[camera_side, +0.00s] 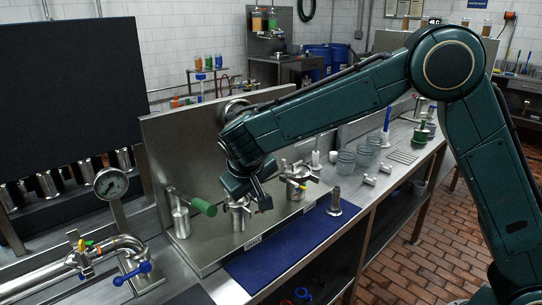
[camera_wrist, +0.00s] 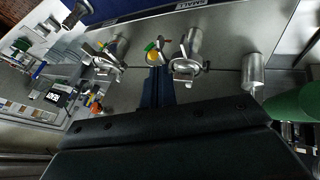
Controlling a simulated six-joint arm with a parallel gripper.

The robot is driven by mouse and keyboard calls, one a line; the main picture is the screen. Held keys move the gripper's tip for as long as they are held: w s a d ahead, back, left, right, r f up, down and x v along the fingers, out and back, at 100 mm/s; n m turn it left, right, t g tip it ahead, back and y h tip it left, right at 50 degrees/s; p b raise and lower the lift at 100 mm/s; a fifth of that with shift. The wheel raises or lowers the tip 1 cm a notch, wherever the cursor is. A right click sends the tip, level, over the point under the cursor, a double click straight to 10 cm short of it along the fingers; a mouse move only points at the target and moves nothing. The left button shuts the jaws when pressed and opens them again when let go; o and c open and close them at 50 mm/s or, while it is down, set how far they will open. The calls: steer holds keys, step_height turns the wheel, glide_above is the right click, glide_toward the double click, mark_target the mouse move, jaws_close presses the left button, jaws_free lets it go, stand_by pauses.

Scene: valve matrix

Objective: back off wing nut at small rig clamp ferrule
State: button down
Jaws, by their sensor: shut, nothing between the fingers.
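Two metal clamp ferrules with wing nuts stand on the steel bench. In the wrist view, one ferrule (camera_wrist: 187,66) is just right of my gripper's dark fingers (camera_wrist: 157,72), and another (camera_wrist: 108,60) is to the left. My gripper is shut and empty. A yellow and green part (camera_wrist: 153,52) shows just beyond the fingertips. Whether the fingers touch anything is unclear.
A green-handled valve (camera_side: 203,207) stands left of the near ferrule. A pipe clamp with a blue handle (camera_side: 135,272) is at lower left, beside a gauge (camera_side: 111,184). A blue mat (camera_side: 290,250) lies in front, with a metal post (camera_side: 334,203). A steel panel (camera_side: 180,150) rises behind.

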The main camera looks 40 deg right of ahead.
steer(key=shift+x, duration=2.9)
steer(key=shift+d, duration=0.15)
steer(key=shift+d+r+m+y, duration=0.15)
steer(key=shift+d+m+y, duration=0.15)
steer(key=shift+d+y, duration=0.9)
steer(key=shift+r, duration=0.2)
steer(key=shift+r, duration=0.6)
